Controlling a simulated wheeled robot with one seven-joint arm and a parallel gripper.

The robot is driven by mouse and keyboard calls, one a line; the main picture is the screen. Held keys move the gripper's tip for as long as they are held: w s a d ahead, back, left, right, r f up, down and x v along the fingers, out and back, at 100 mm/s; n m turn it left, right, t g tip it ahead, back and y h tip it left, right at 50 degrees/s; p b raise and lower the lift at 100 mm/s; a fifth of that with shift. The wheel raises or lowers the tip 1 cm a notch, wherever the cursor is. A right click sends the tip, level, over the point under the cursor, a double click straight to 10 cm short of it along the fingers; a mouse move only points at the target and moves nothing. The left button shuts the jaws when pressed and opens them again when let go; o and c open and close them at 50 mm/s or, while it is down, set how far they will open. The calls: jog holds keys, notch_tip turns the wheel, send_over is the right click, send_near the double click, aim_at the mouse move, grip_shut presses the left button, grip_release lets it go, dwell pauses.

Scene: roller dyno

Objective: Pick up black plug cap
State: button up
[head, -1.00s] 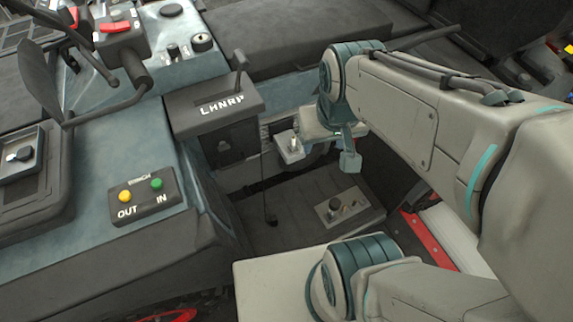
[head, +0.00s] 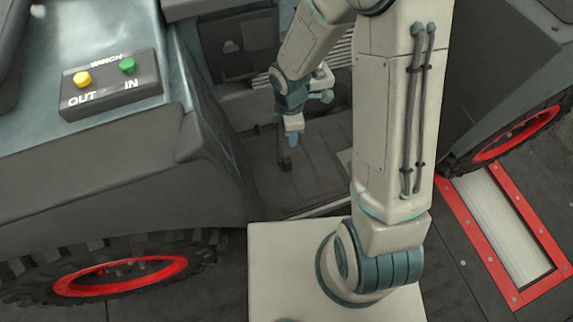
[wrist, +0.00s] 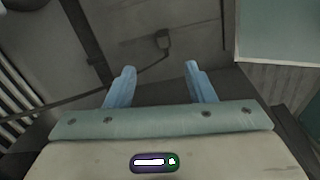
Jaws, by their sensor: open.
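My gripper (head: 290,137) hangs below my wrist in the footwell, over its dark floor, in the head view. In the wrist view its two blue fingers (wrist: 158,85) stand apart with nothing between them. A small dark piece (wrist: 163,40) on a thin dark line lies beyond the fingertips, roughly midway between them and apart from them. It may be the black plug cap, but I cannot tell for sure. In the head view I cannot make out the cap; my arm and the shadow cover part of the footwell.
The winch box (head: 110,84), with yellow and green buttons, sits on the body panel at left. A red-rimmed tire (head: 120,278) is at lower left. A red frame (head: 478,238) with a pale roller lies at right. In the wrist view, a pale-edged panel (wrist: 280,35) is at upper right.

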jog(key=n+b, duration=0.2)
jog(key=b, duration=0.2)
send_near(287, 160)
jog(key=f, duration=0.5)
jog(key=shift+w+a+f, duration=0.15)
jog(key=shift+w+f, duration=0.05)
jog(key=shift+w, duration=0.05)
notch_tip(287, 160, down, 7)
jog(key=b, duration=0.2)
jog(key=shift+s+r+b, duration=0.15)
jog(key=shift+r+b, duration=0.05)
jog(key=shift+b, duration=0.2)
jog(key=shift+r, duration=0.1)
jog(key=c, duration=1.1)
